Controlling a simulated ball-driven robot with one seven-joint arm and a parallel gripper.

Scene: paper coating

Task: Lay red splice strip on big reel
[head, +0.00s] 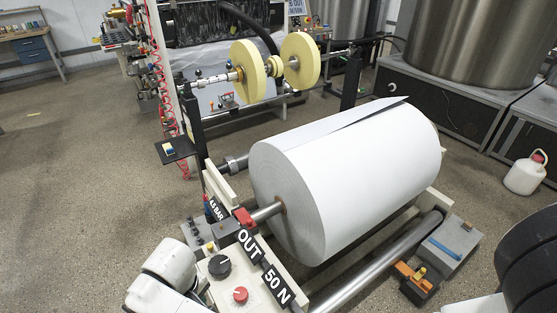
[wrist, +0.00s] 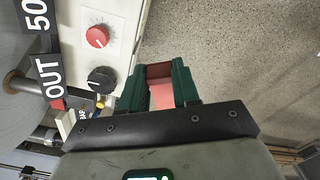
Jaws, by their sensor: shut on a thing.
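The big reel (head: 345,185) is a large white paper roll on a metal shaft in the middle of the head view. Its loose paper edge (head: 370,120) lifts along the top. In the wrist view my gripper (wrist: 158,72) has green fingers shut on a flat pinkish-red piece, the red splice strip (wrist: 162,96). Much of the strip is hidden between the fingers. The gripper is beside the control panel, over the floor and apart from the reel. In the head view the fingers and strip are not visible; my white arm shows at lower left.
The control panel (head: 222,268) with a black and a red knob stands before the reel, with OUT and 50 N labels. A steel roller (head: 375,262) runs along the reel's near side. Yellowish discs (head: 248,70) sit on a shaft behind. Floor at left is open.

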